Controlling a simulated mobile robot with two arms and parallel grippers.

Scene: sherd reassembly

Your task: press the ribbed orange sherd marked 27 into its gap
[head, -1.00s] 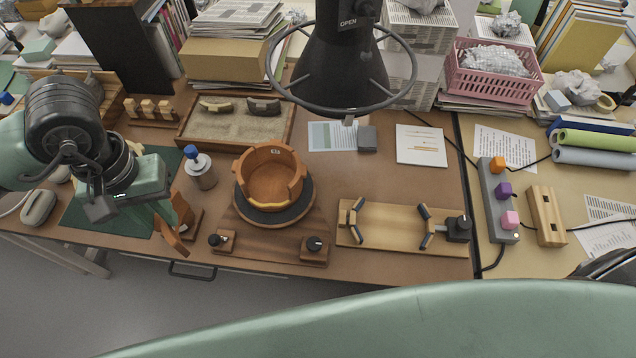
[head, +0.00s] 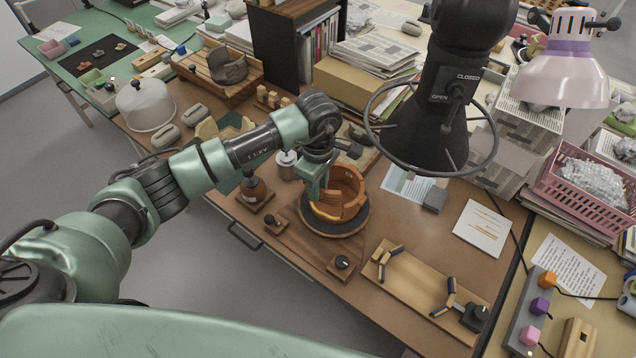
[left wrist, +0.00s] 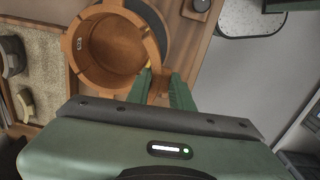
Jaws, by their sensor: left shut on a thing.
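The orange pot (head: 348,190) stands on a dark round turntable (head: 350,222) in the head view, with an uneven, notched rim. It also shows at the upper left of the left wrist view (left wrist: 98,50). My left gripper (head: 316,192) reaches down at the pot's near left wall. In the left wrist view its green fingers (left wrist: 162,90) are beside the pot wall, close to a yellowish edge. They are shut on a piece I take to be the orange sherd; it is mostly hidden and no 27 is readable. My right gripper is not in view.
A dark funnel hood (head: 428,130) with a wire ring hangs right of the arm. A bottle (head: 287,165) stands behind the gripper, and a brown piece on a wooden stand (head: 255,195) is to the left. A wooden clamp board (head: 425,285) lies to the right.

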